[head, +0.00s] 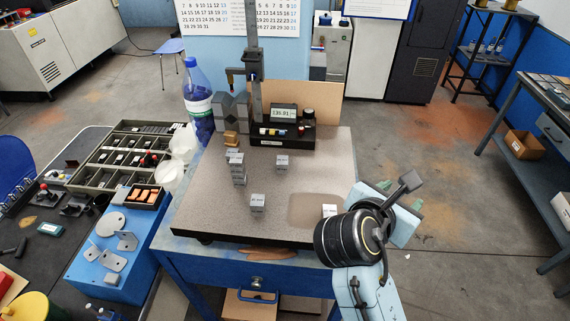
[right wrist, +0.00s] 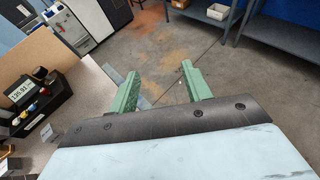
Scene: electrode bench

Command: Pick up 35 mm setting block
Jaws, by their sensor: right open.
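Small grey setting blocks with white labels stand on the granite plate (head: 330,165): one at the front (head: 257,204), one farther back (head: 282,163), one at the right (head: 329,210) partly hidden by my right arm, and a stack (head: 238,168) at the left. Their labels are too small to read surely, so I cannot tell which is the 35 mm one. My right gripper (head: 393,192) is past the plate's right edge, to the right of the blocks. In the right wrist view its green fingers (right wrist: 160,78) are apart, with only floor between them. My left gripper is out of view.
A height gauge (head: 254,75) with a digital display (head: 285,113) stands at the plate's back. A water bottle (head: 198,100) stands at the back left. A compartment tray (head: 95,178) and a blue box (head: 115,255) lie left of the plate. The plate's right half is mostly clear.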

